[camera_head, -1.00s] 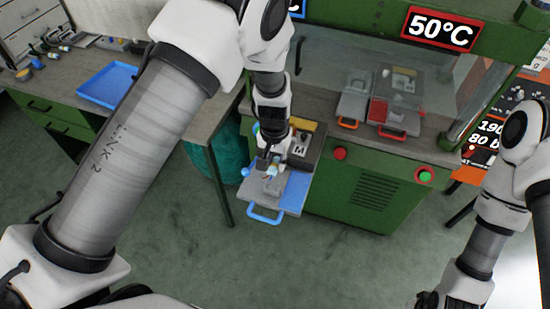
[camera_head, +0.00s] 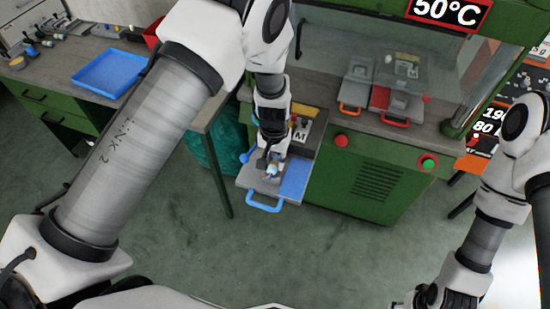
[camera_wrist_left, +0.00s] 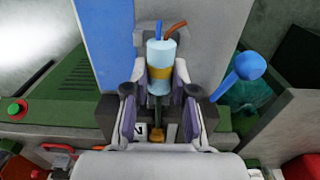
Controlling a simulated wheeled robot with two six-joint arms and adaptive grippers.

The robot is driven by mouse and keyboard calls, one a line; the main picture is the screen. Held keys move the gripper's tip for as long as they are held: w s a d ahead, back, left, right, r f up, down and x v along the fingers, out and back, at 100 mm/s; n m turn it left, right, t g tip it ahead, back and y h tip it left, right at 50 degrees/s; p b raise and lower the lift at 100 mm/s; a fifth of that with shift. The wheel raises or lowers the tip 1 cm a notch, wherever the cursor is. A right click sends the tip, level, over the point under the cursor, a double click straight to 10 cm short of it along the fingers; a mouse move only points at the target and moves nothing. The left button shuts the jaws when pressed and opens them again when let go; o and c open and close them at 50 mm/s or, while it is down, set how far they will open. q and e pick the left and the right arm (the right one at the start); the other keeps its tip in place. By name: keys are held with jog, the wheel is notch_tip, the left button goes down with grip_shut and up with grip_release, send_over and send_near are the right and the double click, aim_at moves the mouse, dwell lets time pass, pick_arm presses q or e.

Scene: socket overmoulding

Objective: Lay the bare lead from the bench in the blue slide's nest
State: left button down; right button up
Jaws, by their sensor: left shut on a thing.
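My left gripper (camera_head: 270,168) is shut on the bare lead (camera_wrist_left: 161,54), a pale blue body with a yellow band and blue and orange wire ends. In the left wrist view the lead stands out between the fingertips (camera_wrist_left: 160,98). In the head view the gripper and lead are over the grey part of the blue slide (camera_head: 296,178), which has a blue front handle. The nest is hidden behind gripper and lead, and I cannot tell whether the lead touches it. My right gripper (camera_head: 440,299) is at the bottom right, dark and partly cut off.
A blue knob (camera_wrist_left: 250,66) stands beside the slide. Behind is the green press with a red-handled slide (camera_head: 395,102) and red and green buttons. A blue tray (camera_head: 108,75) lies on the left bench. Open floor lies in front of the slide.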

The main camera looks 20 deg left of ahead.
pick_arm(q)
jog(key=c, duration=0.9)
grip_release()
notch_tip(320, 180, up, 12)
